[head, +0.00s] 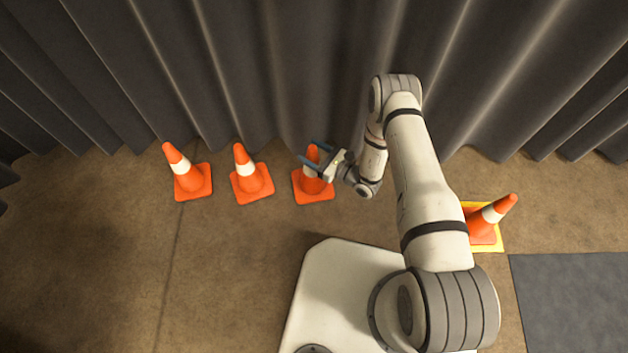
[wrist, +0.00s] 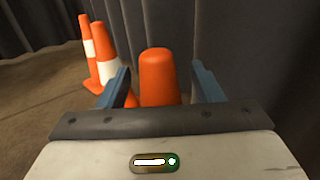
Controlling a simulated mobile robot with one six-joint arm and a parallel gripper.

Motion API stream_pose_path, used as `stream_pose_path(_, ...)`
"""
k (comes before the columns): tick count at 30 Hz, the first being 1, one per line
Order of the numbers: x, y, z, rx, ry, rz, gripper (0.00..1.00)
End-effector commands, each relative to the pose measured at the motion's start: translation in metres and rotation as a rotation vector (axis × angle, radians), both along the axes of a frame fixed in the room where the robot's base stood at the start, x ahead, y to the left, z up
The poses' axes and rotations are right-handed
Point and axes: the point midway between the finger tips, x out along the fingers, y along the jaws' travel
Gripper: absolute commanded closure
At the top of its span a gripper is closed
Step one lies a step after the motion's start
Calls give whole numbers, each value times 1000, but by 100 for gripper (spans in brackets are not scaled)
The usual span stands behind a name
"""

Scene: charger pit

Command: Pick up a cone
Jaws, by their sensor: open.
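Three orange cones with white bands stand in a row on the floor: a left cone (head: 187,173), a middle cone (head: 251,174) and a right cone (head: 314,188). My gripper (head: 313,151) is open at the upper part of the right cone. In the wrist view, this cone's orange top (wrist: 155,75) shows between the two blue fingers of my gripper (wrist: 161,82), with a gap on each side. Its lower part is hidden there by the gripper body. The other cones (wrist: 98,55) show at the left of that view. A fourth cone (head: 487,221) stands apart at the right.
The fourth cone stands on a yellow square (head: 499,245). A dark grey mat (head: 575,300) lies at the lower right. A grey curtain (head: 270,70) hangs behind the row. The brown floor (head: 90,270) at the left front is clear.

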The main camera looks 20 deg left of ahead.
Motion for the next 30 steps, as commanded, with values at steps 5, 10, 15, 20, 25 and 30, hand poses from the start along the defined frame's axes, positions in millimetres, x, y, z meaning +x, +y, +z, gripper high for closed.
stream_pose_path(5, 0, 0, 0, 0, 0, 0, 52)
stream_pose_path(10, 0, 0, 0, 0, 0, 1, 66)
stream_pose_path(15, 0, 0, 0, 0, 0, 0, 80)
stream_pose_path(20, 0, 0, 0, 0, 0, 0, 93)
stream_pose_path(25, 0, 0, 0, 1, 0, 0, 100)
stream_pose_path(30, 0, 0, 1, 1, 0, 0, 100)
